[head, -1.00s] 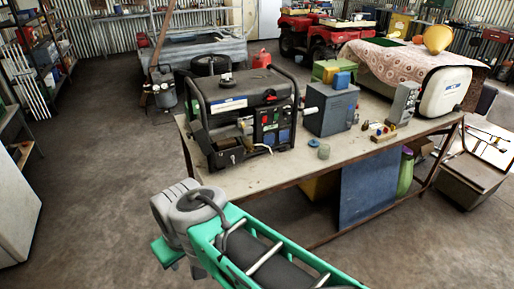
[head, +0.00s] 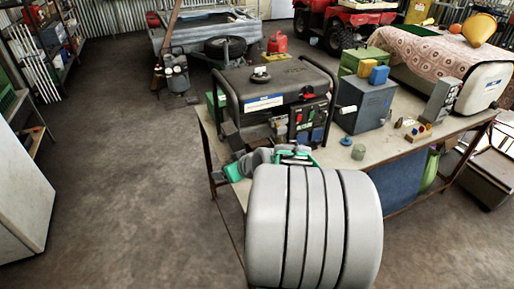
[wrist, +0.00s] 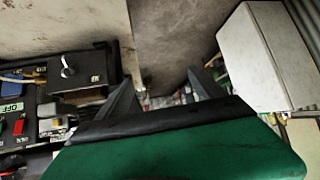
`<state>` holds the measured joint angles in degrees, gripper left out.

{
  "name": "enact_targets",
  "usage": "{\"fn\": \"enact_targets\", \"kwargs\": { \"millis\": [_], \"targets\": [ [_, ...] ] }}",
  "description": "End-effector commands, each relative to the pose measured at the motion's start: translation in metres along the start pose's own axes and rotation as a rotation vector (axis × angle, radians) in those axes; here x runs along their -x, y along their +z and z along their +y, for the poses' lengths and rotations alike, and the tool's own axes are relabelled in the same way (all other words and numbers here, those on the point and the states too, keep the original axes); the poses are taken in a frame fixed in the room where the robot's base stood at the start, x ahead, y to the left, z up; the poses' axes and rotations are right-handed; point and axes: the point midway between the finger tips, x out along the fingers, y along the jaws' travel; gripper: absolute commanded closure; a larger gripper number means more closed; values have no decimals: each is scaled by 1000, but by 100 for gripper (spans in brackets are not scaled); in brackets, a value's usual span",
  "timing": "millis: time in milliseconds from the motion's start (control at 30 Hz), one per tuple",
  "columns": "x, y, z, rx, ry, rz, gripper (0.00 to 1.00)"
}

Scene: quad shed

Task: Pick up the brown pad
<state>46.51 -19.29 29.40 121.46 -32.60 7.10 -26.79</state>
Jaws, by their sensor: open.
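I cannot make out the brown pad in either view. My gripper (wrist: 165,88) shows in the wrist view with its two dark fingers spread apart and nothing visible between them. In the head view my arm's pale, ribbed link covers the front of the workbench (head: 385,155) and hides most of the gripper. The gripper end is low at the bench's front left, close to the black generator (head: 270,90).
A grey-blue box (head: 365,105) and a small jar (head: 358,152) stand right of the generator. A wooden block with coloured knobs (head: 415,132) lies further right. Open concrete floor (head: 120,190) lies to the left. A white cabinet (head: 22,180) stands at the left edge.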

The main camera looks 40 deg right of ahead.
Motion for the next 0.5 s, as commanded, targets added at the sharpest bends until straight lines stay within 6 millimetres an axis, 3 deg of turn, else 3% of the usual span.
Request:
{"fn": "enact_targets", "kwargs": {
  "millis": [33,100,200,300,500],
  "targets": [
    [4,1,42,-46,50,75,22],
    [11,0,85,-76,112,179,22],
    [24,2,124,-104,183,275,22],
    [26,1,139,-113,210,311,22],
    [2,-8,145,-111,210,312,22]
  ]
}}
